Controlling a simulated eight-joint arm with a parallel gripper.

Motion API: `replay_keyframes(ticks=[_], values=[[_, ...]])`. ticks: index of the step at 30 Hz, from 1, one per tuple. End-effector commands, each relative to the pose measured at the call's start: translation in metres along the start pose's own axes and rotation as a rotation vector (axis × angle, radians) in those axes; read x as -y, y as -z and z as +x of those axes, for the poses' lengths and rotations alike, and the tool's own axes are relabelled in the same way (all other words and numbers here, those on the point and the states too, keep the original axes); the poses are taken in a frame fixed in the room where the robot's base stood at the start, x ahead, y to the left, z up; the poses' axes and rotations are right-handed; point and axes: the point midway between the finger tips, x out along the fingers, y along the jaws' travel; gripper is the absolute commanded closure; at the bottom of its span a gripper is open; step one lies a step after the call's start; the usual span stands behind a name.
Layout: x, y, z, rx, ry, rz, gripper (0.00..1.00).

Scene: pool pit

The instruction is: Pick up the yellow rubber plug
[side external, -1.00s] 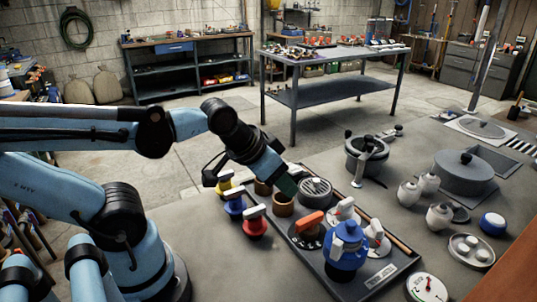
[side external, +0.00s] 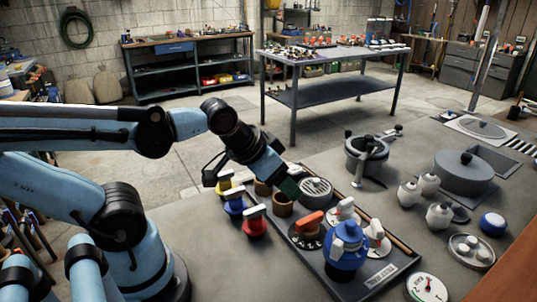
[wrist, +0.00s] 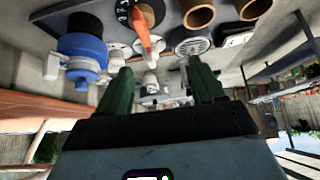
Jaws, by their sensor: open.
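The yellow rubber plug (side external: 225,187) stands at the far left end of the dark tray in the side view, partly hidden behind the blue plug. It has a pale handle on top. My gripper (side external: 289,187) is to the right of it, over the tray near the round grey grate, apart from the plug. In the wrist view my gripper's two green fingers (wrist: 160,88) are spread with nothing held between them. I cannot make out the yellow plug in the wrist view.
A blue plug (side external: 235,206) and a red plug (side external: 255,226) stand close to the yellow one. Brown cups (side external: 282,204), a grey grate (side external: 316,190), an orange-handled dial (side external: 308,224) and a large blue valve (side external: 346,250) crowd the tray. A grey pot (side external: 364,160) stands behind.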

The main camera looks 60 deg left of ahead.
Motion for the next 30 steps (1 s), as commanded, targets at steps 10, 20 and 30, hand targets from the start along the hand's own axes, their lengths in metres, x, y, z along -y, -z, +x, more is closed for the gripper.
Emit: replay_keyframes(ticks=[10,20,30], values=[[0.036,-0.001,-0.001,0.073,0.05,-0.352,0.33],[0.135,-0.021,-0.018,0.228,0.195,-1.479,0.33],[0.212,-0.056,-0.052,0.313,0.297,-2.475,0.33]])
